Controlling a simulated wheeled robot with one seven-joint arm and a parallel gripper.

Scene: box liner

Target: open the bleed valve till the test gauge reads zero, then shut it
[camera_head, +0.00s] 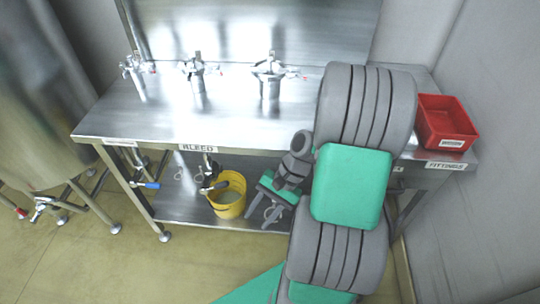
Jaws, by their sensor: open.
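The label reading BLEED (199,148) is on the front edge of the steel bench. Below it, a small valve with a dark handle (213,187) hangs over the yellow bucket (229,197), which holds some pale liquid. Whether the valve is open or shut is too small to tell. I cannot make out a test gauge or its reading. My gripper (263,215) is open and empty, pointing down just right of the bucket and in front of the lower shelf. It is apart from the dark-handled valve. My arm hides part of the bench's right side.
Several steel fittings, one a clamped body (269,78), stand on the bench top (230,115). A blue-handled valve (148,185) is at the lower left. A red tray (446,123) is above the FITTINGS label. A steel tank (40,110) stands left. Floor in front is clear.

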